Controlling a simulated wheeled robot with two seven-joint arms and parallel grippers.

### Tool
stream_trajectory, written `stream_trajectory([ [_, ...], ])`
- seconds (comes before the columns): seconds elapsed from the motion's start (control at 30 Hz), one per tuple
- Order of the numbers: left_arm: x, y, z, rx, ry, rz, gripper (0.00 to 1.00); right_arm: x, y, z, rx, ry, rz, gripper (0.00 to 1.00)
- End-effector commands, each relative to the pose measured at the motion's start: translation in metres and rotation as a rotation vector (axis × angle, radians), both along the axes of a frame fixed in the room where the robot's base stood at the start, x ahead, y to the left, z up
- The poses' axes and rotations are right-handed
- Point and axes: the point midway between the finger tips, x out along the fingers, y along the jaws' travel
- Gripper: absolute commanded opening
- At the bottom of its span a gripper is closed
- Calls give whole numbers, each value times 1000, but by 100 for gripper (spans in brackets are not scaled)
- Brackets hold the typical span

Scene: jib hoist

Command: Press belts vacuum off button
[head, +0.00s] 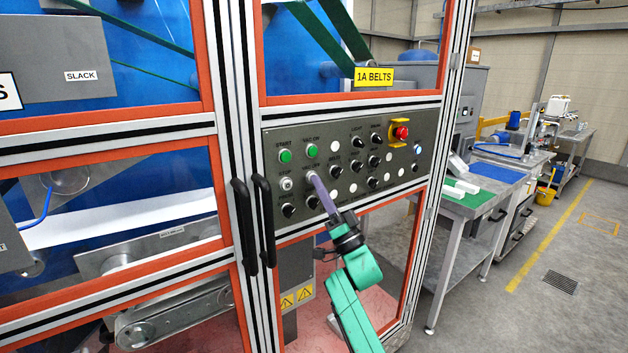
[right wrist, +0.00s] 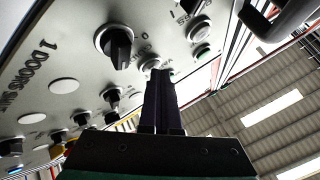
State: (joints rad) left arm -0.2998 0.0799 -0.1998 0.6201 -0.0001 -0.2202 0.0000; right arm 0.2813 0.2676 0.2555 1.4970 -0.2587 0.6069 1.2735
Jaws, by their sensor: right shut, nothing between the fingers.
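The grey belts control panel (head: 335,135) sits in the machine's frame under the yellow 1A BELTS sign (head: 374,77). My right gripper (head: 312,177) is shut and empty, its fingertips at the VAC OFF position below the green VAC ON button (head: 312,151). The tips cover most of the VAC OFF button in the head view. In the right wrist view, the closed fingers (right wrist: 160,74) point at a round pale button (right wrist: 149,65), partly hidden at their tips. I cannot tell whether they touch or press it. My left gripper is not in view.
The green START button (head: 285,156) and white STOP button (head: 287,184) lie left of the fingertips. Black rotary knobs (head: 336,171) are close on the right. A red emergency stop (head: 401,133) is farther right. Black door handles (head: 263,222) stand out at the left.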

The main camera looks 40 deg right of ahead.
Motion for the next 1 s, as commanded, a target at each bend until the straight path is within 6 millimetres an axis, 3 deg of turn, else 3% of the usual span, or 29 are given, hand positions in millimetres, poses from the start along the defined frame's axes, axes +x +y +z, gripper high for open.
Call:
stream_trajectory([
  [0.37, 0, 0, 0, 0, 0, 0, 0, 1, 0, 1, 0, 0, 0, 0],
  [0.7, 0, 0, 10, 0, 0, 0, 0, -14, 1, 0, 1, 1, 1, 0],
  [1.0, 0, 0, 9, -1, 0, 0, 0, -16, 1, -1, 1, 1, -1, 0],
])
